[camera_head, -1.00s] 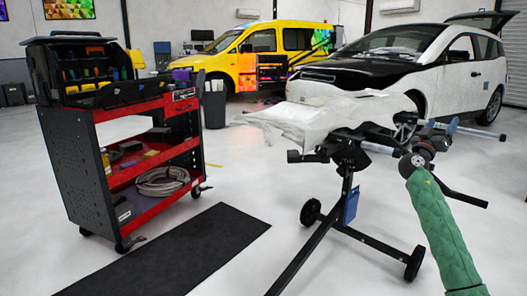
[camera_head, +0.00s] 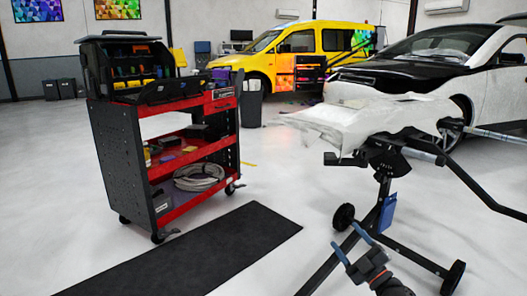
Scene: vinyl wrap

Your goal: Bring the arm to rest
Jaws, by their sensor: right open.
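My right gripper (camera_head: 347,240) is at the bottom of the head view, right of centre. Its two blue-grey fingers are apart, point up and to the left, and hold nothing. It shows in front of the lower legs of a black wheeled stand (camera_head: 379,208); I cannot tell the gap between them. Only the wrist end of my right arm (camera_head: 392,288) shows at the bottom edge. My left gripper is out of view.
The stand carries a white covered panel (camera_head: 340,122). A red and black tool cart (camera_head: 125,155) stands at left, with a black mat (camera_head: 200,255) on the floor. A yellow van (camera_head: 262,68) and white-and-black car (camera_head: 410,72) are behind.

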